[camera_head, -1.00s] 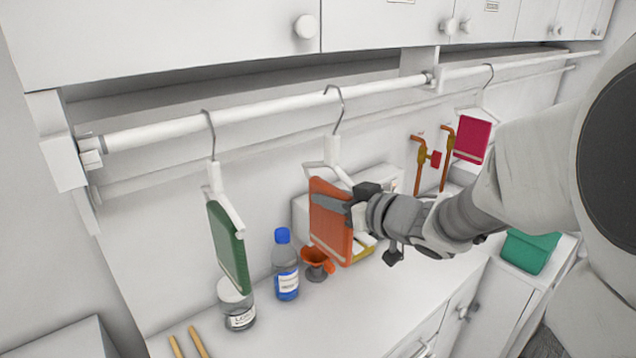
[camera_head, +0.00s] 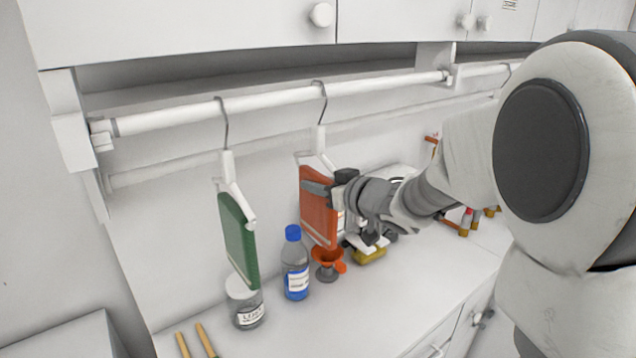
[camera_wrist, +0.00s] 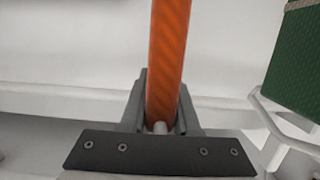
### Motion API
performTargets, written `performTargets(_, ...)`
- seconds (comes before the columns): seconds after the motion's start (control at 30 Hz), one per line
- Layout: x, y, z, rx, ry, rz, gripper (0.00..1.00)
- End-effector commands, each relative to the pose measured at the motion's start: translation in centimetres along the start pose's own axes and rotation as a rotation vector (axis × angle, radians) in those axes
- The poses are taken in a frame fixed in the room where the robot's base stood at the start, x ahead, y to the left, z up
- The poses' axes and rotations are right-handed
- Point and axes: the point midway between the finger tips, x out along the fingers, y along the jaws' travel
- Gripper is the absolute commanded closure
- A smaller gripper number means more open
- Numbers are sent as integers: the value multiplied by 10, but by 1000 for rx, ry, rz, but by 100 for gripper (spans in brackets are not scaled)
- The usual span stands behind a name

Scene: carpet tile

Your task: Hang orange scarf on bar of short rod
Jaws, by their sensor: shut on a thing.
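The orange scarf (camera_head: 319,212) hangs folded on a white hanger (camera_head: 317,158), whose metal hook (camera_head: 323,100) is at the short rod (camera_head: 270,99); I cannot tell if the hook bears on the bar or is just at it. My gripper (camera_head: 325,190) is shut on the orange scarf from the right side. In the wrist view the scarf (camera_wrist: 168,60) shows edge-on as an orange strip between the fingers (camera_wrist: 158,112).
A green scarf (camera_head: 238,240) on a hanger hangs on the rod to the left; it also shows in the wrist view (camera_wrist: 300,70). Below stand a blue-capped bottle (camera_head: 296,270), a labelled jar (camera_head: 245,305) and an orange funnel (camera_head: 327,262). Cabinets (camera_head: 180,25) are above the rod.

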Motion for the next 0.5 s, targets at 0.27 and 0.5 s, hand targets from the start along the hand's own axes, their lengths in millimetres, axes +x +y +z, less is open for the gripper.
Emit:
performTargets(0.27,0,0,1,0,1,0,100)
performTargets(0.5,0,0,1,0,1,0,35)
